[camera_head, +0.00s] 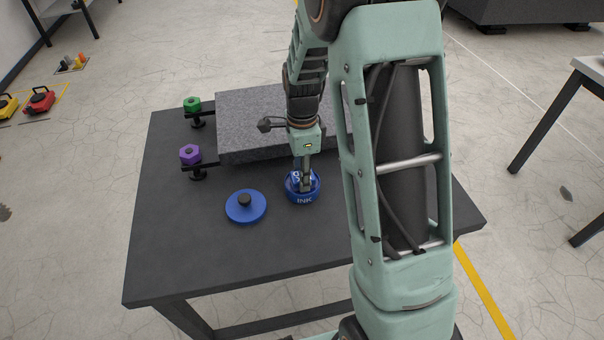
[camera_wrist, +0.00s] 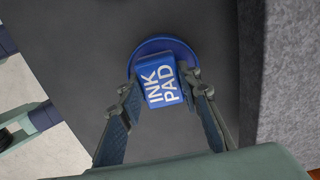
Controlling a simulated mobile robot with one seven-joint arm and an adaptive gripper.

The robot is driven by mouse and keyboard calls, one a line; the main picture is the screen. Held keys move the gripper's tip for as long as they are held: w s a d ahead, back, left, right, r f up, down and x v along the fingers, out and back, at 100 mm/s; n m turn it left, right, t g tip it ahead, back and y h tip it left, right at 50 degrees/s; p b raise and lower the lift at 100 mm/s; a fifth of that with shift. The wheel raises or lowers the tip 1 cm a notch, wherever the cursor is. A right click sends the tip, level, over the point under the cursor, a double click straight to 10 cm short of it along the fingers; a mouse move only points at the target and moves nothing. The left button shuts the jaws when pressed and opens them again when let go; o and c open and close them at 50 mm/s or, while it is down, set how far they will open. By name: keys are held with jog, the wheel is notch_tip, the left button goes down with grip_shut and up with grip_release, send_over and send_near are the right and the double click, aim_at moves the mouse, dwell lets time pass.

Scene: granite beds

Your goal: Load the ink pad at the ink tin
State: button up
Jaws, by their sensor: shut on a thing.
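The blue ink tin (camera_head: 304,198), marked INK, stands on the dark table in front of the granite block. It also shows as a round blue rim in the wrist view (camera_wrist: 140,52). My gripper (camera_head: 305,183) is above the tin, pointing down. In the wrist view my gripper (camera_wrist: 160,88) is shut on the blue ink pad (camera_wrist: 160,84), which has white INK PAD lettering.
A blue round lid (camera_head: 246,207) with a black knob lies left of the tin. The grey granite block (camera_head: 250,125) stands behind. Green (camera_head: 192,104) and purple (camera_head: 190,154) knobs sit at its left side. The table's (camera_head: 190,255) front left is clear.

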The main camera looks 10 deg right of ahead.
jog(key=shift+r+p, duration=2.75)
jog(key=shift+r, duration=0.7)
